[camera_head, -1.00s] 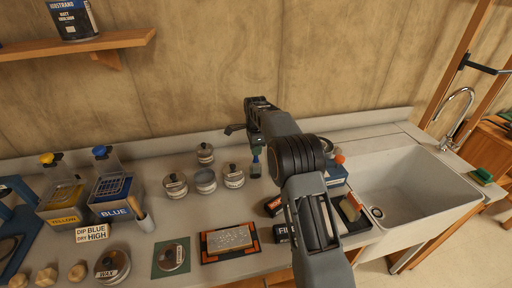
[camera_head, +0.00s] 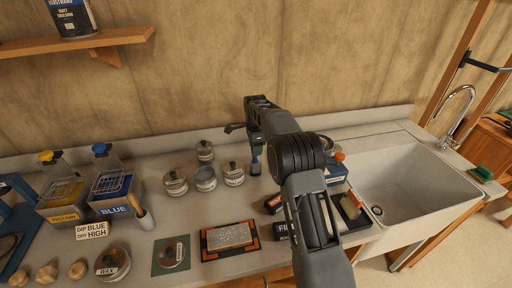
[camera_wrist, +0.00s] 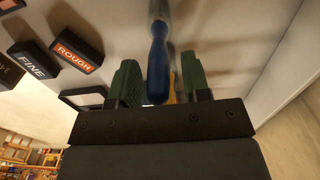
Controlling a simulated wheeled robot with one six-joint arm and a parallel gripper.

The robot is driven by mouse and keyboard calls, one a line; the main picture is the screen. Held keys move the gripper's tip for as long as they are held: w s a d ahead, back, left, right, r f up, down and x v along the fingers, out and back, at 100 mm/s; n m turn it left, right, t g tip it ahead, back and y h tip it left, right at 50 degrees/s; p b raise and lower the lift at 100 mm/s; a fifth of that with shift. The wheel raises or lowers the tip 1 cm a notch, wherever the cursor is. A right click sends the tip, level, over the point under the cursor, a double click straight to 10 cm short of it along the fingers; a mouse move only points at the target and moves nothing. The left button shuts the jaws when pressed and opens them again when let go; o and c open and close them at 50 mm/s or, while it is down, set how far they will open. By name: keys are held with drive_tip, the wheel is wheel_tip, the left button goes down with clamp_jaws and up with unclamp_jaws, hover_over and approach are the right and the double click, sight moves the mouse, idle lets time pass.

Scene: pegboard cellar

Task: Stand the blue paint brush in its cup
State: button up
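The blue paint brush fills the middle of the wrist view (camera_wrist: 157,62), its rounded handle end close to the camera. It lies between the two green fingers of my gripper (camera_wrist: 160,82). A gap shows between handle and right finger, and a thin one at the left, so the fingers look open around it. In the head view my gripper (camera_head: 256,148) is low over the worktop, with a small blue part of the brush (camera_head: 256,161) just below it. The brush's far end is unclear. A grey open-topped cup (camera_head: 205,180) stands to the left; I cannot tell whether it is the brush's cup.
Lidded tins (camera_head: 175,184) surround the grey cup. A BLUE tray (camera_head: 116,208) and a YELLOW tray (camera_head: 64,214) stand at left, with a small holder (camera_head: 146,220) beside the BLUE one. Dark FINE and ROUGH blocks (camera_wrist: 76,50) lie near my gripper. A sink (camera_head: 415,190) is at right.

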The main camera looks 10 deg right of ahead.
drive_tip(key=shift+o, duration=0.3)
wheel_tip(320, 180, up, 14)
drive_tip(key=p, duration=0.1)
idle(0.4)
drive_tip(key=shift+f, duration=0.1)
